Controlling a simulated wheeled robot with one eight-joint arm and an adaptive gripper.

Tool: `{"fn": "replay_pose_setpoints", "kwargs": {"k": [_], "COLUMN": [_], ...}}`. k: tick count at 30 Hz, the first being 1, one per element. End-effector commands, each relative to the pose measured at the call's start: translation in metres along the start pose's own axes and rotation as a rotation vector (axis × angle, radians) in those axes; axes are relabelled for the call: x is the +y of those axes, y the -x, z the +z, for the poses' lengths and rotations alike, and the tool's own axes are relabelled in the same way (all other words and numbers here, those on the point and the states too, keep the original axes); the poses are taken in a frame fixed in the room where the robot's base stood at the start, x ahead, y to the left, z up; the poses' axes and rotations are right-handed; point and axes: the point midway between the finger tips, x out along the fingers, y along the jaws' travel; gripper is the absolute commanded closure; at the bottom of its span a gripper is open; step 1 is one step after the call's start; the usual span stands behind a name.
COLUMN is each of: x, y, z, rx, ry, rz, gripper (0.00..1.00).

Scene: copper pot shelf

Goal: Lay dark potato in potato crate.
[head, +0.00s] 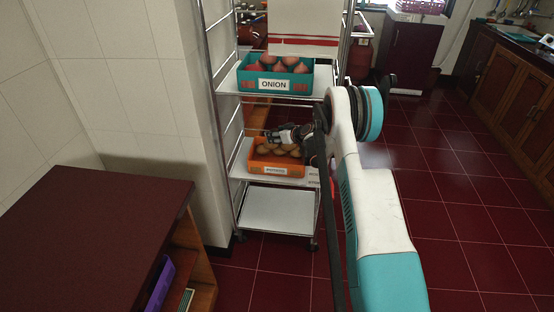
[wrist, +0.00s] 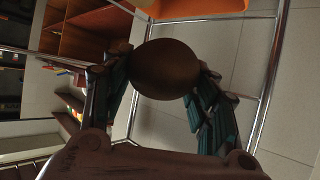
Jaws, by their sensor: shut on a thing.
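A dark brown potato (wrist: 165,70) sits between the two fingers of my gripper (wrist: 164,82) in the wrist view, and the fingers are shut on it. In the head view my gripper (head: 276,135) is at the orange potato crate (head: 262,168), over its back part. The crate stands on the middle shelf, with several light brown potatoes (head: 266,149) in it and a white label on its front. Part of an orange crate wall (wrist: 200,8) shows at the top of the wrist view. The held potato cannot be made out clearly in the head view.
A teal onion crate (head: 248,82) full of onions stands on the shelf above. Metal posts (head: 228,190) frame the rack. The bottom shelf (head: 276,208) is empty. A dark red-brown cabinet (head: 95,235) stands at the left.

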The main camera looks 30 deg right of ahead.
Motion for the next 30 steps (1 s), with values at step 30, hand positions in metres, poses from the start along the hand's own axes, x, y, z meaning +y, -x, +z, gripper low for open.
{"fn": "replay_pose_setpoints", "kwargs": {"k": [30], "x": [0.000], "y": [-0.042], "z": [0.077], "rx": [0.000], "ry": [0.000], "rz": [0.000], "gripper": [0.76]}}
